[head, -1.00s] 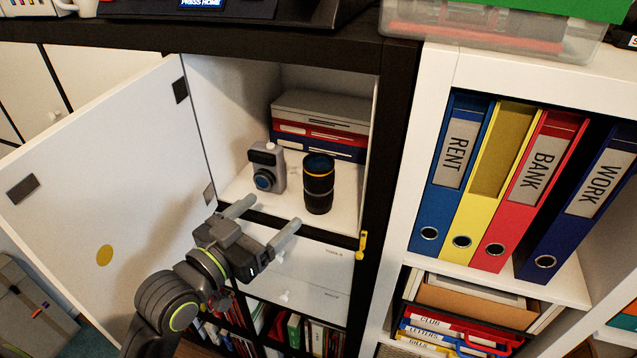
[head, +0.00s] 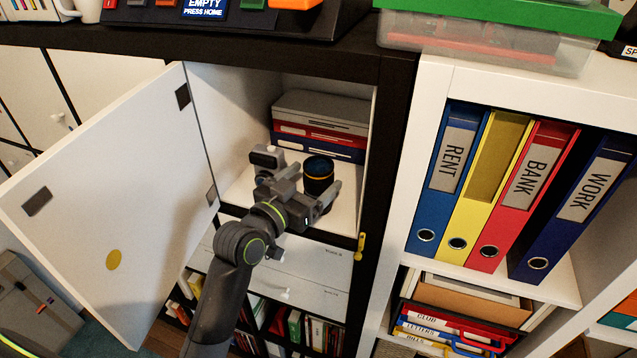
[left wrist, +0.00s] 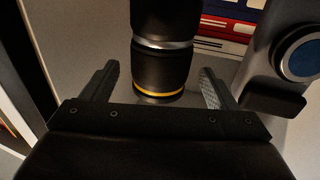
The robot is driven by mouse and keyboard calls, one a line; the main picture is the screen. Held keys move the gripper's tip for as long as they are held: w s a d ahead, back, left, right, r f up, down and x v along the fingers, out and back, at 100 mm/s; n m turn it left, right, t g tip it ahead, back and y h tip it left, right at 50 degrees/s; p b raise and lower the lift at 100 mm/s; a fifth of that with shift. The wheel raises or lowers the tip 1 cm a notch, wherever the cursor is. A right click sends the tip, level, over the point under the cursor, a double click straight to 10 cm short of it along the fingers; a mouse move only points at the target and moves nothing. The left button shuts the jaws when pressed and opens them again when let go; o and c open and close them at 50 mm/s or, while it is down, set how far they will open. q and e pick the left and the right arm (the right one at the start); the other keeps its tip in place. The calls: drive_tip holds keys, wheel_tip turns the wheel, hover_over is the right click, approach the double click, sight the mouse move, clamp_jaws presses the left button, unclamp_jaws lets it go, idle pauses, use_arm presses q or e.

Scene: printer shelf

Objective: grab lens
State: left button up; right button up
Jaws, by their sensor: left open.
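The black lens (head: 318,174) with an orange ring stands upright in the open cabinet compartment. My left gripper (head: 314,184) reaches into the compartment at the lens, with its fingers open. In the left wrist view the lens (left wrist: 162,62) shows between the two open fingers (left wrist: 158,88), with a gap on each side. I see no finger touching it. In the head view the gripper hides the lower part of the lens. My right gripper is not in view.
A grey camera (head: 267,158) stands just left of the lens, close to a finger. Stacked boxes (head: 320,128) lie behind. The white cabinet door (head: 110,205) hangs open at left. A dark frame post (head: 383,150) bounds the compartment at right.

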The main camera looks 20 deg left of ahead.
use_arm(q)
drive_tip(key=p+x, duration=0.1)
drive_tip(key=x, duration=0.2)
drive_tip(key=shift+w+r+p, duration=0.1)
drive_tip(key=shift+p, duration=0.2)
drive_tip(key=shift+w+d, duration=0.2)
drive_tip(key=shift+w, duration=0.4)
drive_tip(key=c, duration=1.3)
